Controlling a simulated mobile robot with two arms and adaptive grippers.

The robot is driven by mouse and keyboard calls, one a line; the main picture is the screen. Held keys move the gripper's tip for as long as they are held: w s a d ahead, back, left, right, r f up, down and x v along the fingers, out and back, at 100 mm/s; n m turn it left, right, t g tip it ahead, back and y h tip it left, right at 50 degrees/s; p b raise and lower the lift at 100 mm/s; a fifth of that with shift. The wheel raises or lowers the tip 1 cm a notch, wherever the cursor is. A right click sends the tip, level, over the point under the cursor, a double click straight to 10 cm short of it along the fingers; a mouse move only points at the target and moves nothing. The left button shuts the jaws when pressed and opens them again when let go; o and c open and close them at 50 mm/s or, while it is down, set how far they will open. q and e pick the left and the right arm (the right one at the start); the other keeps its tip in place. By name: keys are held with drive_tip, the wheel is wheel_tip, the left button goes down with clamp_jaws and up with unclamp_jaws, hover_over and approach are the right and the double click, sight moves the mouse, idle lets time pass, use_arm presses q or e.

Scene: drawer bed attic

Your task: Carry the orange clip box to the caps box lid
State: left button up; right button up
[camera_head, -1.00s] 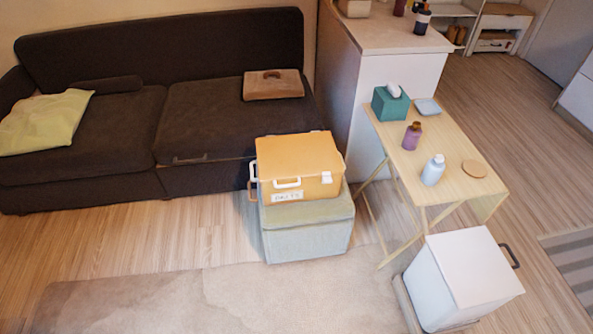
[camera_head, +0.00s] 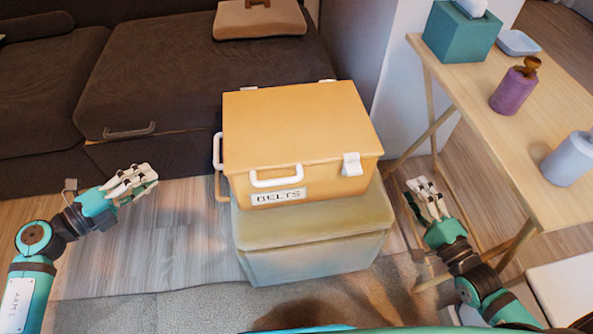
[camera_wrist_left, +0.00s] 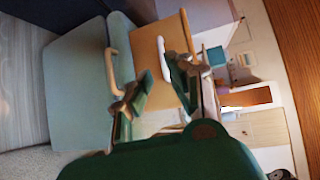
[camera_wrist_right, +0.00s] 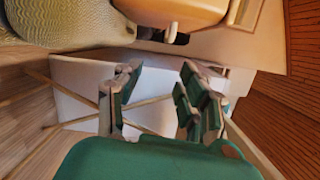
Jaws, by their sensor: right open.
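The orange clip box (camera_head: 300,130), labelled BELTS, sits closed and level on a grey-green fabric box (camera_head: 315,240) in the head view. It has white side and front handles and a white clip at its front right. My left gripper (camera_head: 140,182) is open and empty, left of the orange box and apart from it. My right gripper (camera_head: 424,192) is open and empty, to its right, near the table legs. The orange box also shows in the left wrist view (camera_wrist_left: 158,55) and the right wrist view (camera_wrist_right: 180,10). I cannot read a caps label on any lid.
A folding table (camera_head: 500,130) at the right holds a teal tissue box (camera_head: 460,32), a purple bottle (camera_head: 515,88) and a pale bottle (camera_head: 568,158). A white box (camera_head: 565,285) shows at the lower right. The dark sofa (camera_head: 190,80) stands behind. Carpet lies in front.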

use_arm(q)
drive_tip(key=shift+s+d+r+m+g, duration=0.1)
drive_tip(key=shift+s+d+m+g, duration=0.15)
drive_tip(key=shift+m, duration=0.25)
use_arm(e)
drive_tip(key=shift+s+a+r+y, duration=0.1)
drive_tip(key=shift+a+r+y, duration=0.2)
drive_tip(key=shift+r, duration=0.3)
use_arm(q)
drive_tip(key=x, duration=1.7)
drive_tip(key=shift+d, duration=0.2)
use_arm(e)
drive_tip(key=x, duration=1.7)
drive_tip(key=shift+w+r, duration=0.25)
drive_tip(key=shift+w, duration=0.05)
use_arm(q)
clamp_jaws()
use_arm(e)
drive_tip(key=c, duration=0.4)
clamp_jaws()
drive_tip(key=shift+r, duration=0.1)
